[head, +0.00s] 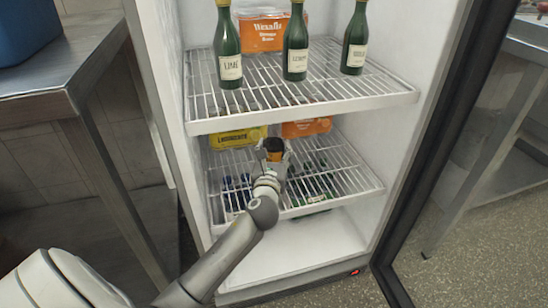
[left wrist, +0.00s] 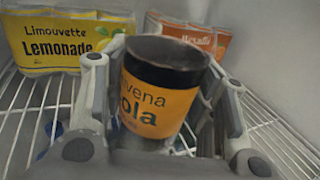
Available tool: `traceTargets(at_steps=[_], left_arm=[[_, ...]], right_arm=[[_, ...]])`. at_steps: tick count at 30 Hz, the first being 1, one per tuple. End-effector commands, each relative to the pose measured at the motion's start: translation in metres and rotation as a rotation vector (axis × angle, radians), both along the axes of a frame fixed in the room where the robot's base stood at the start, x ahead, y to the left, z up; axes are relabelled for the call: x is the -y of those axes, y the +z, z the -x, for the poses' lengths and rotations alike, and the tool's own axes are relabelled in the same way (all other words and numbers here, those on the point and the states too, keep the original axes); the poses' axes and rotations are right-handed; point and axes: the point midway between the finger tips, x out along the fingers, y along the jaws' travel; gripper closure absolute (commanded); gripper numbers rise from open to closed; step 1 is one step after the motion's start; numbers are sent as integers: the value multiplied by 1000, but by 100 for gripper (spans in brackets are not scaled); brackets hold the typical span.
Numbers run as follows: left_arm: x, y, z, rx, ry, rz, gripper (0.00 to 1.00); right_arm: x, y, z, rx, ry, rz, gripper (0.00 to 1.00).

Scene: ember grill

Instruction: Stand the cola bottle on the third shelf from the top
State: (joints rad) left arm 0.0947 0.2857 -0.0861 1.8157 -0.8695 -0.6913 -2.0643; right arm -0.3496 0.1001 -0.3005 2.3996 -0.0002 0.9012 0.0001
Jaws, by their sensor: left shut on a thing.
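The cola bottle (left wrist: 155,105) is dark with an orange label ending in "ola". It sits between the fingers of my left gripper (head: 273,158), which is shut on it. In the head view the bottle (head: 274,150) shows small and roughly upright inside the fridge, over the lower wire shelf (head: 352,180). Its lower end is hidden by the gripper, so I cannot tell whether it touches the shelf. The left wrist view also shows this shelf's wires (left wrist: 270,125). My right gripper is not in view.
Three green bottles (head: 295,45) and an orange pack (head: 262,32) stand on the wire shelf above (head: 300,112). A yellow lemonade pack (left wrist: 65,42) and an orange pack (left wrist: 190,35) stand behind the cola. The open door (head: 440,140) is at right; a metal table (head: 60,85) is at left.

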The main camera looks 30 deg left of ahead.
Motion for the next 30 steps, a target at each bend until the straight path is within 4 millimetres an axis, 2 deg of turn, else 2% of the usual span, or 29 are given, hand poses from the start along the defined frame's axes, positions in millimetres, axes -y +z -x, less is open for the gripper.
traceTargets(at_steps=[11,12,17,28,30], left_arm=[[0,-3,0,3,-1,-3,84],[0,-5,0,0,0,-1,45],[0,-5,0,0,0,-1,26],[0,0,0,2,0,0,26],[4,-2,7,-1,-1,0,26]], right_arm=[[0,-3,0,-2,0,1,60],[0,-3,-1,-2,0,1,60],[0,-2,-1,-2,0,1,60],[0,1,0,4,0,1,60],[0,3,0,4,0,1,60]])
